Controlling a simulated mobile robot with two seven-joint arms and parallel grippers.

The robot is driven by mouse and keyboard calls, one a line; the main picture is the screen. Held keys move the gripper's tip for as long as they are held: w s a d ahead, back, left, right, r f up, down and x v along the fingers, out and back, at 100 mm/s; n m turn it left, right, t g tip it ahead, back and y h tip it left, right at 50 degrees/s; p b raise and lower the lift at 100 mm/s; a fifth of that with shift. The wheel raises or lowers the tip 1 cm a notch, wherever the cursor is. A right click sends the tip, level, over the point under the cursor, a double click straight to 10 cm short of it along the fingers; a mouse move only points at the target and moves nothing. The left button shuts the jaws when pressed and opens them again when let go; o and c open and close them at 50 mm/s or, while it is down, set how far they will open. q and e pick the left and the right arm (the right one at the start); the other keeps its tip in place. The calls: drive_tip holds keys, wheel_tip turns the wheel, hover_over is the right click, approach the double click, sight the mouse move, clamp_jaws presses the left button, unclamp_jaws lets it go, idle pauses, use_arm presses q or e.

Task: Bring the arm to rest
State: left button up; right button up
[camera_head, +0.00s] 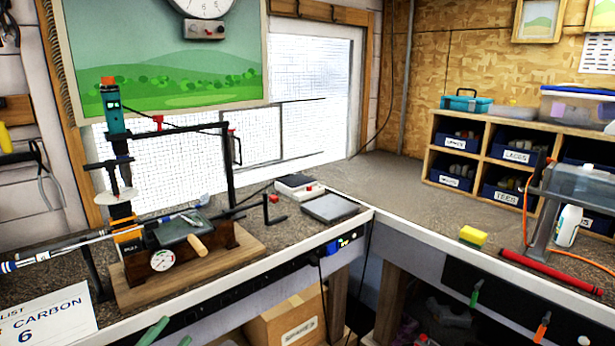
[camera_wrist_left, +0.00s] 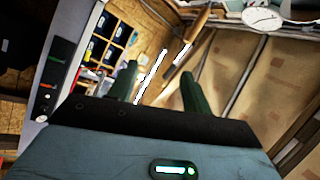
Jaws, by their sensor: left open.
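My left gripper (camera_head: 168,336) shows at the bottom edge of the head view as two green fingers set apart, in front of the workbench's front edge. In the left wrist view the same gripper (camera_wrist_left: 159,72) is open, with a wide gap between its fingers and nothing held. The rest of the left arm is out of the head view. A golf club shaft (camera_head: 70,244) lies across the vise stand on its wooden base (camera_head: 190,270), above and behind the gripper and apart from it. My right gripper is not seen.
A card marked CARBON 6 (camera_head: 45,322) lies on the bench at left. A dark flat pad (camera_head: 330,208) is right of the vise. A cardboard box (camera_head: 285,322) stands under the bench. A yellow sponge (camera_head: 473,236) and red bar (camera_head: 550,272) are on the right bench.

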use_arm(q)
drive_tip(key=s+d+f+n+g+y, duration=0.2)
drive_tip(key=s+f+n, duration=0.3)
drive_tip(key=s+f, duration=0.4)
drive_tip(key=s+d+f+n+g+y, duration=0.2)
drive_tip(key=s+f+n+g+y, duration=0.1)
drive_tip(key=s+f, duration=0.6)
drive_tip(key=s+d+f+n+g+y, duration=0.3)
drive_tip(key=s+f+n+g, duration=0.2)
drive_tip(key=s, duration=1)
wheel_tip(320, 180, down, 4)
drive_tip(key=n, duration=0.3)
drive_tip(key=shift+s, duration=0.35)
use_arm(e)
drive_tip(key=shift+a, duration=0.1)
use_arm(q)
drive_tip(key=shift+r, duration=0.1)
